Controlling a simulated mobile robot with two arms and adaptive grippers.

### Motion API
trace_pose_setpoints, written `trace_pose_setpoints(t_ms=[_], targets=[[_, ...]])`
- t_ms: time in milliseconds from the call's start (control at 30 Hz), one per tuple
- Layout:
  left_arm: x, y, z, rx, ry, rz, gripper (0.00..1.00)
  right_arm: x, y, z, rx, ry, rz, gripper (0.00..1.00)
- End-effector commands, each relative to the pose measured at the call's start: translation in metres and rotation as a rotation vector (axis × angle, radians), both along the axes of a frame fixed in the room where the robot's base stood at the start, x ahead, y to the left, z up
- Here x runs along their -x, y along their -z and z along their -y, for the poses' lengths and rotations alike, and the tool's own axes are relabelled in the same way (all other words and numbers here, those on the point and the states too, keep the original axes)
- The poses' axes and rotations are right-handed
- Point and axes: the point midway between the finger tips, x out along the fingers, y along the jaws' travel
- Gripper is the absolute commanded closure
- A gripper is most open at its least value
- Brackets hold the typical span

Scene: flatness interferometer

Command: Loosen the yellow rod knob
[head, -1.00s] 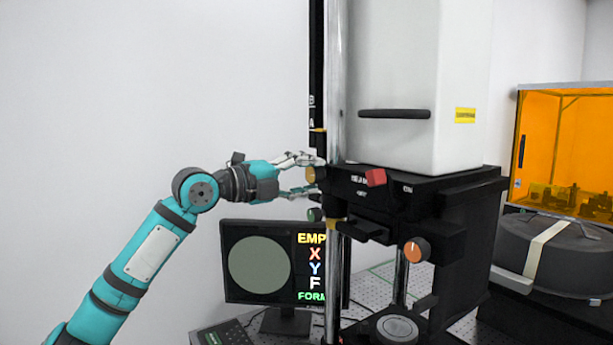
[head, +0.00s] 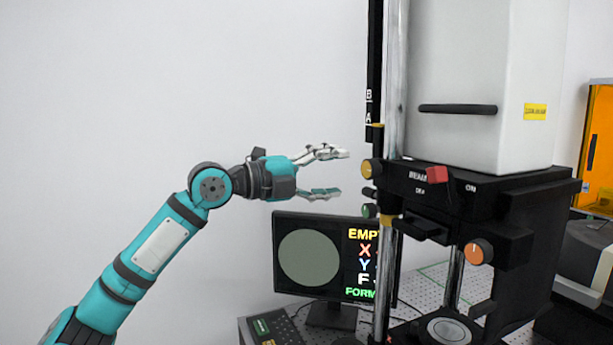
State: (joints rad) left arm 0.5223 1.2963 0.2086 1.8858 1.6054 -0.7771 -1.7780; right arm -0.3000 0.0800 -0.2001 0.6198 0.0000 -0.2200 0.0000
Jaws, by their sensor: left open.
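The yellow rod knob (head: 371,168) sits on the left side of the black carriage, beside the chrome rod (head: 393,90). It shows fully, with a dark knob and a green knob (head: 369,211) below it. My left gripper (head: 342,173) is open and empty just left of the yellow knob. Its fingers point right, one above and one below the knob's height, with a visible gap to the knob. My right gripper is not in view.
The interferometer's white housing (head: 480,60) stands on the black body, with a red switch (head: 437,174) and an orange knob (head: 478,251). A monitor (head: 330,255) stands below my left gripper. The space left of the arm is clear.

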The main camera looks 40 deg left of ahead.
Motion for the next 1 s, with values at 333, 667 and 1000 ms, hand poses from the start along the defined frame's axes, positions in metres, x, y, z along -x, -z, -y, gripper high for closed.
trace_pose_setpoints(t_ms=[333,667,1000], targets=[[0.035,0.0,-0.013,0.001,0.003,0.001,0.37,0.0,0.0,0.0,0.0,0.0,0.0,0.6],[0.046,0.001,-0.019,-0.002,-0.001,-0.001,0.37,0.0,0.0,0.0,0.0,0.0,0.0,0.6],[0.046,0.001,-0.019,-0.002,-0.001,-0.001,0.37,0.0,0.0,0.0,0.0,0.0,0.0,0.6]])
